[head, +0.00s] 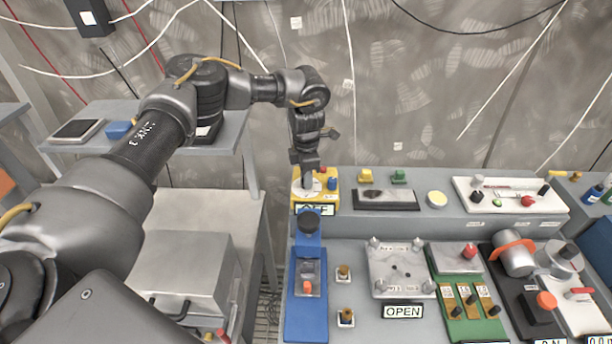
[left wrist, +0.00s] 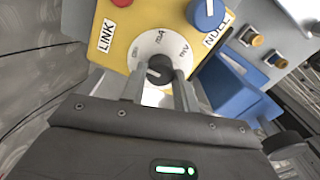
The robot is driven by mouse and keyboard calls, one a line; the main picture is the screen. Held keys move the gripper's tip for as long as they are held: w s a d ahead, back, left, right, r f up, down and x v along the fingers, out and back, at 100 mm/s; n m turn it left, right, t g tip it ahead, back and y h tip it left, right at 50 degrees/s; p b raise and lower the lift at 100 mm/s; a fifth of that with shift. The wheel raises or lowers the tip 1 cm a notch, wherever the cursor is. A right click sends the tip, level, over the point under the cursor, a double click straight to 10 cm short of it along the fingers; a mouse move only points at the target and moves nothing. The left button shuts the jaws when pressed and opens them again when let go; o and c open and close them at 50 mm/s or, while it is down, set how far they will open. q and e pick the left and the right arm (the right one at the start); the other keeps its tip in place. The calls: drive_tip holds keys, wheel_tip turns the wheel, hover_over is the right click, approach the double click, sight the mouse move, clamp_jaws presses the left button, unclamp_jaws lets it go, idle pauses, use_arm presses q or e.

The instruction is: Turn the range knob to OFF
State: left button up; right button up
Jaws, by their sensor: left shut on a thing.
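The range knob (left wrist: 159,70) is a small dark knob in the middle of a white dial (left wrist: 160,45) on a yellow box, seen in the left wrist view. The dial's mA and mV marks are readable; another mark at its left is too small to read surely. My left gripper (left wrist: 160,78) is shut on the knob, one finger on each side. In the head view my left gripper (head: 307,178) reaches down onto the yellow box (head: 330,196), hiding the knob. A sign (head: 314,209) below the box is not clearly readable. My right gripper is not in view.
A blue knob (left wrist: 207,14) and a red button (left wrist: 121,2) share the yellow box, near NULL and LINK labels. A blue fixture (head: 306,285) stands in front. Several panels with switches, including a plate (head: 398,268) above an OPEN sign, fill the right.

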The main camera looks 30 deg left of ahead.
use_arm(q)
drive_tip(key=o, duration=1)
drive_tip(key=shift+w+r+b, duration=0.1)
drive_tip(key=shift+r+b, duration=0.2)
drive_tip(key=shift+r, duration=0.2)
wheel_tip(320, 180, up, 10)
drive_tip(key=shift+f+b, duration=0.1)
drive_tip(key=shift+b, duration=0.85)
